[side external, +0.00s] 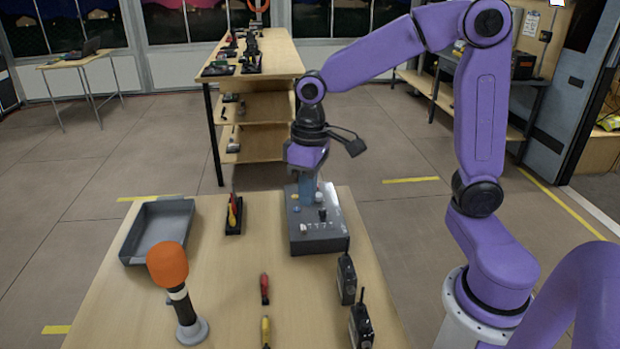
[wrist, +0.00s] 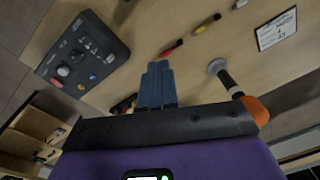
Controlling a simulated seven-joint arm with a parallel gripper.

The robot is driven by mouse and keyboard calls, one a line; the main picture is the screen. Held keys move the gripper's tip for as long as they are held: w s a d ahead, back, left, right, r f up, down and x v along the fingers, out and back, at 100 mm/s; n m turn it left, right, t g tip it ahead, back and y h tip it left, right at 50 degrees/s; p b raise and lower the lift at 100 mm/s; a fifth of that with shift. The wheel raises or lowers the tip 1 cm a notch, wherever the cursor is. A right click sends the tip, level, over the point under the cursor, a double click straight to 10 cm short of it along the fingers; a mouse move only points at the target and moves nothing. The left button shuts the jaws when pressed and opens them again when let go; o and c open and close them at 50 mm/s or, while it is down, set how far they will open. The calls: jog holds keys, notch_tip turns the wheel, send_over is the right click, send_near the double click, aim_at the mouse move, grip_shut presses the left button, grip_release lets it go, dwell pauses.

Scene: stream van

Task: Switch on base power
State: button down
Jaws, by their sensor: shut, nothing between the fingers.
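A grey control box (side external: 318,238) with switches, knobs and coloured buttons stands at the far right part of the table. It also shows at the upper left of the wrist view (wrist: 110,60), with a red knob, a blue button and a row of small switches. Its labels are too small to read, so I cannot tell which control is base power. My gripper (side external: 308,203) has blue fingers, shut and empty, pointing down by the far part of the box in the side view. In the wrist view the fingertips (wrist: 158,65) appear to the right of the box. Contact cannot be told.
An orange-headed microphone (side external: 168,266) stands at the front left, near a grey tray (side external: 160,228). A small black holder (side external: 234,216) with red and yellow tools stands left of the box. A red screwdriver (side external: 264,289) and two black radios (side external: 346,279) (side external: 361,325) are in front.

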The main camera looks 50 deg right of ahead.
jog(key=w+d+f+m, duration=0.2)
jog(key=w+d+m, duration=0.5)
jog(key=w+d, duration=0.7)
jog(key=w+d+f+m, duration=0.1)
jog(key=w+d+m, duration=0.2)
jog(key=d, duration=0.5)
jog(key=w+d+f+m, duration=0.2)
jog(key=w+d, duration=0.1)
jog(key=d, duration=0.4)
jog(key=shift+w+d+f+m+t, duration=0.15)
jog(key=shift+d+f+m+t, duration=0.05)
jog(key=shift+d+m+t, duration=0.2)
jog(key=f, duration=0.9)
jog(key=w+a+f, duration=0.1)
jog(key=f, duration=0.3)
jog(key=shift+w+a+f, duration=0.1)
jog(key=shift+f, duration=0.35)
